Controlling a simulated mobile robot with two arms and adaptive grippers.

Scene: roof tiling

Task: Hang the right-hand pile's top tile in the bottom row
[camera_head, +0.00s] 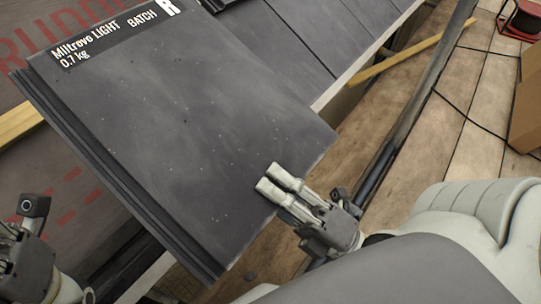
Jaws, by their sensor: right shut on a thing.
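A large dark grey slate tile (190,110) fills the upper left of the head view. Its black label strip reads "Miltrove LIGHT BATCH R 0.7 kg". Layered dark edges (110,180) show along its left side, like a pile under it; I cannot tell whether the top tile is clear of them. My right gripper (272,181) is shut on the tile at its near right edge, with its pale fingers on the top face. My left gripper (28,245) is only partly in view at the lower left, apart from the tile; its fingertips cannot be made out.
More dark tiles (275,35) lie at the top. Red-printed sheeting (55,210) and a wooden batten (18,122) show at left. A loose timber (415,52), a dark rail (415,105), a brown box (527,110) and a red reel (523,20) are at right.

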